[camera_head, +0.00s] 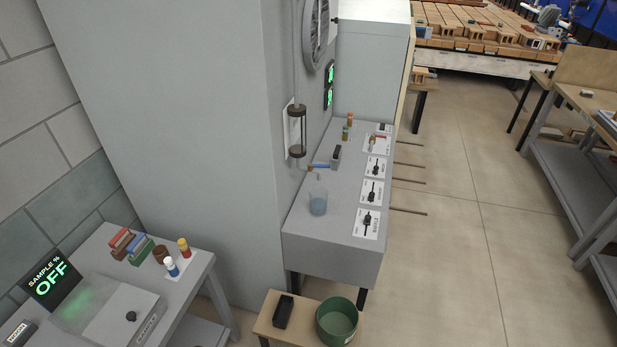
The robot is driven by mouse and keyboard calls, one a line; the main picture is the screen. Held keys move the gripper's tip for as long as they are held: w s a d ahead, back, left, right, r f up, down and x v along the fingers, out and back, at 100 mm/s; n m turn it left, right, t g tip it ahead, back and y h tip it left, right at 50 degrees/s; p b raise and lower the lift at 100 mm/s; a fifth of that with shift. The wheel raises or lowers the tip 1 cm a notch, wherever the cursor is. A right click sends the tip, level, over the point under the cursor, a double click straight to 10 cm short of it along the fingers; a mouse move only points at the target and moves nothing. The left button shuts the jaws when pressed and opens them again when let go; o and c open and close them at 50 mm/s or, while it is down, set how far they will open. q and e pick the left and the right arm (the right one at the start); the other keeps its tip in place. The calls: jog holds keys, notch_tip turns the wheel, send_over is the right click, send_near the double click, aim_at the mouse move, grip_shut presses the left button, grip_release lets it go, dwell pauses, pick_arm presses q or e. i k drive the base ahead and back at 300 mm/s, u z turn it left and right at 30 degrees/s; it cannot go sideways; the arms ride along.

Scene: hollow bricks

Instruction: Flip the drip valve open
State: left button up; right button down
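A glass cylinder with dark end caps (297,132) is mounted on the side of the grey cabinet. Below it, a small blue lever (319,165) sticks out roughly level to the right, beside a brownish fitting (310,169); this looks like the drip valve. A clear vessel with bluish liquid (318,198) stands below it on the grey bench (304,240). The lever is small here, so its exact valve position is hard to tell. Neither of my grippers is in view.
A dark upright block (336,157) stands close right of the lever. Several switch plates (367,222) line the bench's right side. A low stool (268,325) holds a green bucket (337,322) and a black tray (283,311). The floor to the right (460,250) is clear.

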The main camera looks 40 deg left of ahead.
aim_at(320, 166)
jog(key=k, duration=0.4)
jog(key=u, duration=0.75)
